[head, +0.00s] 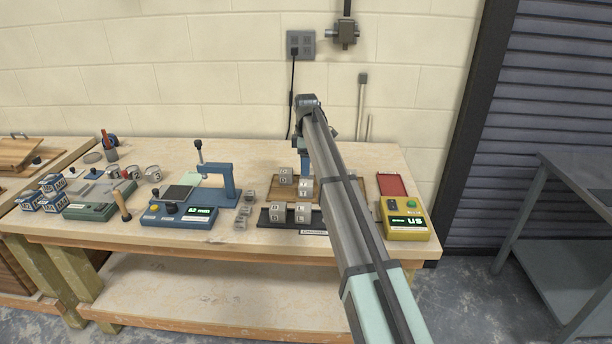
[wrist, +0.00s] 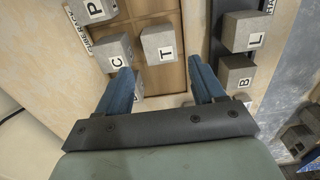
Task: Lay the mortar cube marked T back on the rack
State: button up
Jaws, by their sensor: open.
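The grey cube marked T (wrist: 158,43) sits over the brown wooden rack (wrist: 168,76) in the wrist view, its letter facing me. It looks as if it rests on the wood. My gripper (wrist: 160,68) is open, with one blue finger to each side of the space just short of T. Nothing is clamped. In the head view my gripper (head: 306,168) is above the wooden rack (head: 263,189), partly hidden by my arm. Cubes marked C (wrist: 113,53) and P (wrist: 92,10) stand to the left of T.
Another cube (wrist: 138,88) shows beside my left finger. A dark tray (head: 266,222) at the front holds cubes marked L (wrist: 244,31) and B (wrist: 236,72). Loose cubes (head: 242,222) lie left of it. A yellow device (head: 405,222) stands right, a blue press (head: 232,180) left.

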jog(key=shift+r, duration=1.65)
